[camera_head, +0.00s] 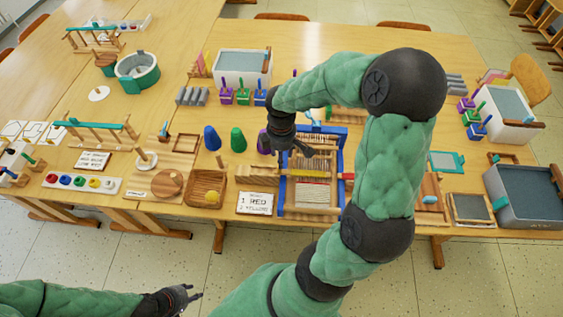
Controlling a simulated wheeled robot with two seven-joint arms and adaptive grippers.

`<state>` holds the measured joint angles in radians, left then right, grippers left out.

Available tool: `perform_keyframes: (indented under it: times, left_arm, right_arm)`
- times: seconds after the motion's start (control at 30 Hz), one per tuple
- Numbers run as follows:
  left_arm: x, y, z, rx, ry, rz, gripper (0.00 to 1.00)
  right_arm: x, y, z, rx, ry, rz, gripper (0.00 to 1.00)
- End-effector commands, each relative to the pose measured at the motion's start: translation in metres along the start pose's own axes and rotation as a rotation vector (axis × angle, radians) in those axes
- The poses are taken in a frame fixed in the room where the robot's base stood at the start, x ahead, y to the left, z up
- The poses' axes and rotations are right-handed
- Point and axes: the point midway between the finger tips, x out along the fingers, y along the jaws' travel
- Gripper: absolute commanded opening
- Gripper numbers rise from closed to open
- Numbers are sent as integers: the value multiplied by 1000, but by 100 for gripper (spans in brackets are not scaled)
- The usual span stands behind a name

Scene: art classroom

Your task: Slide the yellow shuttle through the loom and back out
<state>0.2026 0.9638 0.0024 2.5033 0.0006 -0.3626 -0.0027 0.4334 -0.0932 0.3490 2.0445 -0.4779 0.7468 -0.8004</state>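The blue-framed loom (283,190) stands on the table in the middle of the view, with pale and reddish threads across it. My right gripper (308,152) is over its back part; whether its fingers are open or shut is unclear. My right arm hides part of the loom's right side. A small red piece (348,176) shows at the loom's right edge. A small yellow item (212,197) lies in a wooden tray left of the loom; I cannot tell whether it is the shuttle. My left gripper (195,294) is open and empty, low in front of the table.
A sign reading "1 RED" (254,204) lies left of the loom, beside the wooden tray (194,198). Blue and green cones (237,139) stand behind the tray. The floor in front of the table is clear.

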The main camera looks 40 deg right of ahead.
Motion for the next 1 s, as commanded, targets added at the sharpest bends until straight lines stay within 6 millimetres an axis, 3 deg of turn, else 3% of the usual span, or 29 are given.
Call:
perform_keyframes:
  times: [0.2,0.4,0.8,1.0]
  left_arm:
    - [0,0,0,0,0,0,37]
    - [0,0,0,0,0,0,37]
    - [0,0,0,0,0,0,37]
    - [-1,0,0,0,0,0,37]
  right_arm:
    - [-39,0,0,-1,2,3,45]
    - [-56,0,0,1,0,1,45]
    - [-58,0,0,1,0,0,45]
    - [-50,-1,-2,0,0,-1,45]
